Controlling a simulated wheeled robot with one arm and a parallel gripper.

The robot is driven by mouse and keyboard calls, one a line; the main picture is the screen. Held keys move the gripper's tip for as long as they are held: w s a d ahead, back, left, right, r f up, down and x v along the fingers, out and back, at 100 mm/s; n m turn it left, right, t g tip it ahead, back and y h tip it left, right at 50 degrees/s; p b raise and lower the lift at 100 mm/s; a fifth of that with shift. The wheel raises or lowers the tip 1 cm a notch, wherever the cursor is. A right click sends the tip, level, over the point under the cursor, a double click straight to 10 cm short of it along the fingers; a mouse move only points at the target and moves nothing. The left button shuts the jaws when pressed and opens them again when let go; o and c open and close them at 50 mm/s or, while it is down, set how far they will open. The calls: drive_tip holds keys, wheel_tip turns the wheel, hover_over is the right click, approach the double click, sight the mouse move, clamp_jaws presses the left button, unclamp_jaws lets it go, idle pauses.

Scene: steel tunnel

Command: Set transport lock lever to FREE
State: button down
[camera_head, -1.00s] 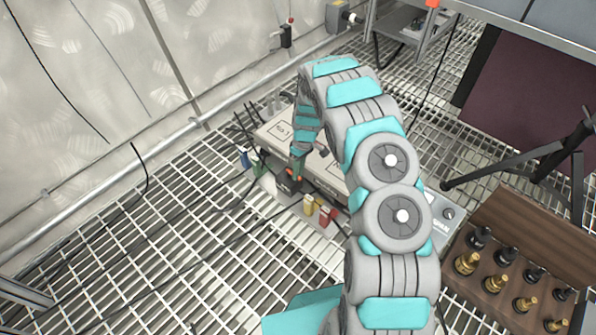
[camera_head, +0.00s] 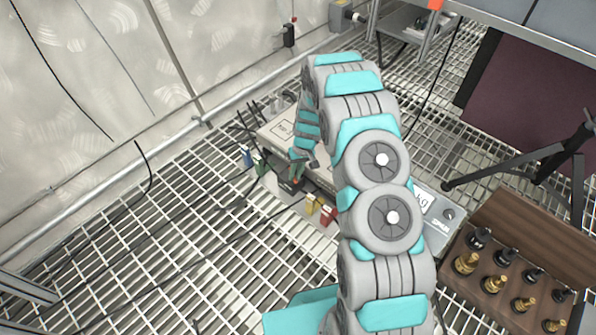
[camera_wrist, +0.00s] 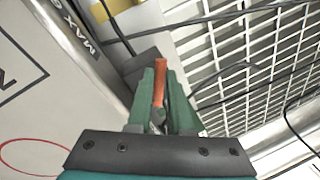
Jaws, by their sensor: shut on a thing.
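The lever has an orange-red handle (camera_wrist: 159,78), seen in the wrist view between the two green fingers of my gripper (camera_wrist: 161,92). The fingers are shut on the handle near its middle, with its rounded end showing beyond them. In the head view my gripper (camera_head: 296,168) points down at a small dark lever base (camera_head: 289,186) at the near edge of a pale case (camera_head: 272,132). A little red of the handle shows there. The lever's pivot and any FREE or LOCK marking are hidden or too small to read.
Yellow (camera_head: 314,205), red (camera_head: 329,215), blue and green blocks sit along the case's near side, with black cables around them. A wooden chess box (camera_head: 520,235) and black tripod legs (camera_head: 520,165) stand to the right. Open grating (camera_head: 130,230) lies left.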

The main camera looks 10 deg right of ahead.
drive_tip(key=m, duration=0.2)
drive_tip(key=a+m+p, duration=0.1)
drive_tip(key=a+m+t+p, duration=0.1)
drive_tip(key=m, duration=0.1)
drive_tip(key=shift+s+r+m, duration=0.1)
drive_tip(key=shift+r+m, duration=0.05)
drive_tip(key=shift+m, duration=0.15)
drive_tip(key=shift+w+a+m+t+h+p, duration=0.2)
drive_tip(key=shift+a+m+p, duration=0.1)
drive_tip(key=shift+m+p, duration=0.75)
drive_tip(key=shift+w+a+m+t+h+p, duration=0.15)
drive_tip(key=shift+w+a+m+p, duration=0.15)
drive_tip(key=shift+m+p, duration=0.7)
drive_tip(key=shift+w+a+m+t+h+p, duration=0.15)
drive_tip(key=shift+a+m+p, duration=0.2)
drive_tip(key=shift+m+p, duration=0.65)
drive_tip(key=shift+m, duration=0.35)
drive_tip(key=c, duration=0.8)
unclamp_jaws()
drive_tip(key=shift+c, duration=0.2)
